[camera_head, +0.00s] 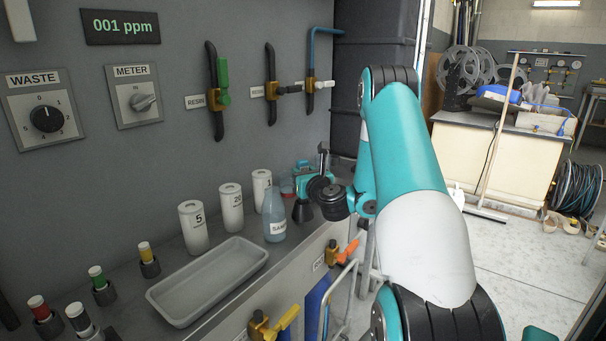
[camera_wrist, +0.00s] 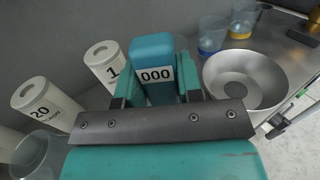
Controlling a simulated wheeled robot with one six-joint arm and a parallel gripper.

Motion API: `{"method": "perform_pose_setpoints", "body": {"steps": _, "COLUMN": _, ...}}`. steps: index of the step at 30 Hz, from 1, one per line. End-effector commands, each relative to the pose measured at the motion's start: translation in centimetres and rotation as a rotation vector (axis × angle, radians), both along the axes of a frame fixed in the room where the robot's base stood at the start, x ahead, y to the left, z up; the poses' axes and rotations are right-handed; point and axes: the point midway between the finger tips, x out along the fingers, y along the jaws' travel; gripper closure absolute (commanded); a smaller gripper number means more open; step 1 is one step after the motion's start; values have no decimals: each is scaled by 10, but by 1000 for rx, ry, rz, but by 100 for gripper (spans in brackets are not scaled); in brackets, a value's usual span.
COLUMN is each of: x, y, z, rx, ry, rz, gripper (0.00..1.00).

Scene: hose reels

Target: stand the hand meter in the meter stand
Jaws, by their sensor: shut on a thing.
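The hand meter (camera_wrist: 153,58) is a teal block with a white label reading 000. In the wrist view it sits between the two fingers of my gripper (camera_wrist: 160,92), which is shut on it. In the head view my gripper (camera_head: 304,184) is over the back end of the counter, just right of the sample bottle, and mostly hidden by my wrist. A dark shape (camera_head: 302,211) shows below it; I cannot tell whether this is the meter stand. I cannot make out the stand for certain in either view.
White canisters 5 (camera_head: 194,228), 20 (camera_head: 231,208) and 1 (camera_wrist: 105,66) stand along the wall. The sample bottle (camera_head: 274,215) is close to my gripper. A metal bowl (camera_wrist: 235,75) and clear cups (camera_wrist: 212,36) lie beyond. A grey tray (camera_head: 210,283) fills the counter's front.

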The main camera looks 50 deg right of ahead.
Motion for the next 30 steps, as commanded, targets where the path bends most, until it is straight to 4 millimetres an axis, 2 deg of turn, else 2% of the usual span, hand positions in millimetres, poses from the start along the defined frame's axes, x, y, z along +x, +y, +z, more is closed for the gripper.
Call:
{"method": "perform_pose_setpoints", "body": {"steps": 14, "x": 0, "y": 0, "z": -5, "rx": 0, "ry": -1, "rz": 0, "gripper": 96}}
{"method": "perform_pose_setpoints", "body": {"steps": 15, "x": 0, "y": 0, "z": -5, "rx": 0, "ry": -1, "rz": 0, "gripper": 57}}
{"method": "perform_pose_setpoints", "body": {"steps": 18, "x": 0, "y": 0, "z": -5, "rx": 0, "ry": -1, "rz": 0, "gripper": 37}}
{"method": "perform_pose_setpoints", "body": {"steps": 30, "x": -4, "y": 4, "z": -8, "rx": -1, "ry": 0, "rz": -1, "gripper": 37}}
